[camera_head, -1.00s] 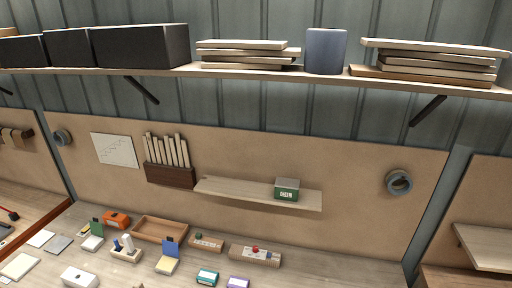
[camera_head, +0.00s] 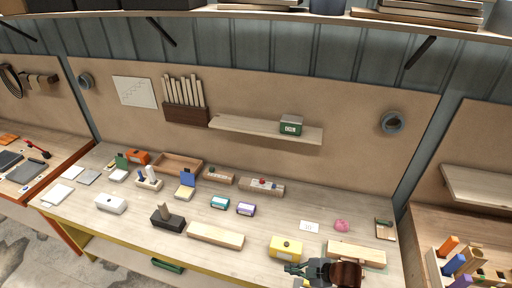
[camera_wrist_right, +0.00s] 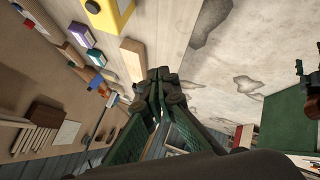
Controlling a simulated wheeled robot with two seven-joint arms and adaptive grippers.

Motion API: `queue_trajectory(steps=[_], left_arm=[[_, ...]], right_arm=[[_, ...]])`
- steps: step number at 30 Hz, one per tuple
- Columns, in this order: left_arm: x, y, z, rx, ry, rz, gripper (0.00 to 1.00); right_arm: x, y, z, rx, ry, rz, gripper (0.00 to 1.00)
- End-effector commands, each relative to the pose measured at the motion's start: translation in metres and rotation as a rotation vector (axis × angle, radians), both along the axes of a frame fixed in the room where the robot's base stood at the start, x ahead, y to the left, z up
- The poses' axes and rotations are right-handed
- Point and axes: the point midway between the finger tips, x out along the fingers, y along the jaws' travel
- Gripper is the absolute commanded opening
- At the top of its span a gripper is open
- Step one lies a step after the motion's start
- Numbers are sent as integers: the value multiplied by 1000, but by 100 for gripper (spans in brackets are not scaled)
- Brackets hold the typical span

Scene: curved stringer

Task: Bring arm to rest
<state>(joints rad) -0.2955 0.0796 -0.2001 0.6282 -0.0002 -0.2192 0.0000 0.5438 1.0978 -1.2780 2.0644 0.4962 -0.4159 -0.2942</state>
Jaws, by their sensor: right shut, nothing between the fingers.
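My right gripper (camera_head: 300,270) shows at the bottom of the head view, by the front edge of the workbench (camera_head: 130,210). It is shut and empty. In the right wrist view my right gripper (camera_wrist_right: 157,78) has its fingers together, with nothing between them. It is beside a yellow box (camera_head: 286,248), which also shows in the right wrist view (camera_wrist_right: 108,12). I cannot tell the exact gap between them. My left gripper is not in view.
The bench carries a wooden block (camera_head: 216,235), a black holder (camera_head: 168,218), a white box (camera_head: 111,204) and a wooden tray (camera_head: 176,164). A wall shelf (camera_head: 240,127) holds a green box (camera_head: 290,125). Concrete floor (camera_head: 30,250) lies left of the bench front.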

Motion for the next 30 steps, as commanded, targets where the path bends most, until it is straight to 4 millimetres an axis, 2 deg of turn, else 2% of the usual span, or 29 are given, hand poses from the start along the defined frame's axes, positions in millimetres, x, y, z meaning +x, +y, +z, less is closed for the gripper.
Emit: queue_trajectory(steps=[13,16,19,20,23,26,30], left_arm=[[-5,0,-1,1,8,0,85],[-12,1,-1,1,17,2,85],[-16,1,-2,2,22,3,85],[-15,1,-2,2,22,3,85],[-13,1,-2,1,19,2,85],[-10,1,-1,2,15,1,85],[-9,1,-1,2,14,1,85]], right_arm=[[-25,56,9,92,53,-120,0],[-30,64,15,123,76,-191,0],[-35,63,24,163,110,-305,0],[-36,60,26,177,124,-353,0],[-42,31,30,211,184,-548,0],[-58,-19,24,228,259,-777,0],[-102,-98,6,214,374,-1092,0]])
